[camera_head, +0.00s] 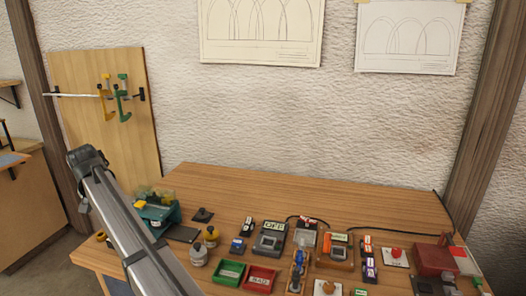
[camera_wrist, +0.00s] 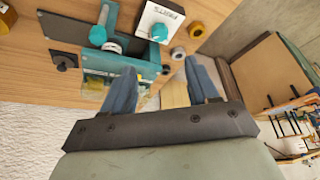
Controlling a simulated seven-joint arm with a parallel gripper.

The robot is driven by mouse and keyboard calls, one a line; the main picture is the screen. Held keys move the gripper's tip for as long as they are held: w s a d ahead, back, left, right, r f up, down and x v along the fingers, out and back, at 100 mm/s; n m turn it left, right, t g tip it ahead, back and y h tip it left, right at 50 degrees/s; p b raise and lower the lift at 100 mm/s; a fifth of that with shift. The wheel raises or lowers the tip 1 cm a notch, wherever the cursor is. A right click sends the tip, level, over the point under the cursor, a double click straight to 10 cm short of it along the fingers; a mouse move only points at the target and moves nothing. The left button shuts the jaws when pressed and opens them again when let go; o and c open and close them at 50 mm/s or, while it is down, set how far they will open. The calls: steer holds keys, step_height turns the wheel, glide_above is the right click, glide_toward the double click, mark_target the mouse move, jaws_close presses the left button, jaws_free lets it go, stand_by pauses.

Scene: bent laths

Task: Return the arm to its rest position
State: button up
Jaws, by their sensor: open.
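My gripper (camera_wrist: 160,68) shows in the wrist view with its two blue-grey fingers spread apart and nothing between them. I cannot tell the height of the fingers above the bench. In the head view, my grey arm (camera_head: 128,232) slants across the lower left, in front of the bench's left end. My gripper does not show clearly there.
The wooden bench (camera_head: 330,195) carries a teal machine (camera_head: 160,212), a green tray (camera_head: 229,272), a red tray (camera_head: 261,279) and several small devices towards the right. Yellow and green clamps (camera_head: 122,98) hang on a board (camera_head: 75,75) at left.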

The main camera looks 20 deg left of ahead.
steer(key=s+d+f+t+h, duration=0.1)
steer(key=s+d+f, duration=0.3)
steer(key=s+f, duration=0.75)
steer(key=s+d+f+h, duration=0.1)
steer(key=s+d+f, duration=0.4)
steer(key=f, duration=1.1)
steer(key=s+d+f+t+h, duration=0.1)
steer(key=s+d+f, duration=0.3)
steer(key=s+f, duration=0.75)
steer(key=w+d+f+m+g+h, duration=0.15)
steer(key=w+d+f, duration=0.45)
steer(key=d, duration=0.7)
steer(key=w+d+f+g+h, duration=0.15)
steer(key=w+d+f, duration=0.45)
steer(key=d, duration=0.7)
steer(key=w+d+f+m+g+h, duration=0.15)
steer(key=w+d+f, duration=0.45)
steer(key=d, duration=0.7)
steer(key=s+d+f+m+g+y, duration=0.1)
steer(key=s+d+f+g, duration=0.15)
steer(key=d, duration=0.65)
steer(key=s+d+f+g, duration=0.2)
steer(key=s+d+f, duration=0.1)
steer(key=d, duration=0.6)
steer(key=s+d+m+g+y, duration=0.3)
steer(key=s+d+y, duration=0.1)
steer(key=s+d, duration=0.7)
steer(key=shift+s+d+f, duration=0.35)
steer(key=shift+s+f, duration=0.1)
steer(key=shift+s, duration=0.15)
